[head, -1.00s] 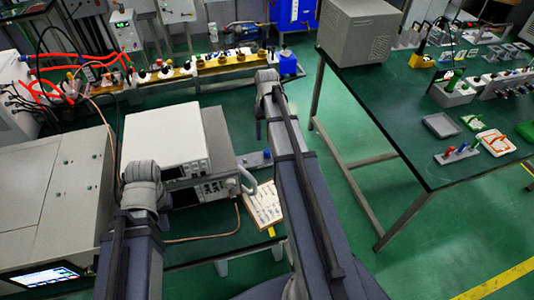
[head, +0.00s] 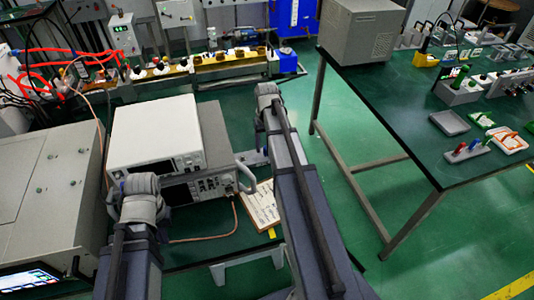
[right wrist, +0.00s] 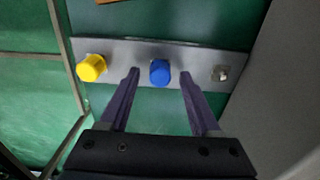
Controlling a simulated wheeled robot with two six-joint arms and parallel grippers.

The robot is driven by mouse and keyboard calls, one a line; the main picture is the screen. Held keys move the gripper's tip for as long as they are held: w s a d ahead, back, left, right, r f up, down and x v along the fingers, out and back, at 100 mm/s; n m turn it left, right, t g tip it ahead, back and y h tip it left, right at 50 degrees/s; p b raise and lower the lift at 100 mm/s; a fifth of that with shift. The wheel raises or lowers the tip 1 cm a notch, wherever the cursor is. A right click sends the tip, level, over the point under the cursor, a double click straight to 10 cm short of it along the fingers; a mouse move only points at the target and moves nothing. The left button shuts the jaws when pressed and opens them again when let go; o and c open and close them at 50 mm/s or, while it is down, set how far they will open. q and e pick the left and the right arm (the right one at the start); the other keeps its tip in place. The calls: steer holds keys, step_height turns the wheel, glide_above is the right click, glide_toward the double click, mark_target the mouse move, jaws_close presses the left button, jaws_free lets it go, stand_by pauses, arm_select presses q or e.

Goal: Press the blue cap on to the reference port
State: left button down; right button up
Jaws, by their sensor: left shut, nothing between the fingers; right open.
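In the right wrist view, the blue cap (right wrist: 160,72) sits on a grey metal strip (right wrist: 128,50), between a yellow cap (right wrist: 91,67) and a small bare metal connector (right wrist: 221,73). I cannot tell which port is the reference port. My right gripper (right wrist: 160,78) is open, with one finger on each side of the blue cap and a gap on both sides.
The right table (head: 400,110) holds a grey box (head: 360,33) and small parts. Open green floor lies between.

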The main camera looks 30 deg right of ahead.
stand_by(0.8)
jaws_close()
stand_by(0.4)
arm_select(q)
steer(key=shift+r, duration=0.15)
arm_select(e)
steer(key=shift+r, duration=0.15)
stand_by(0.8)
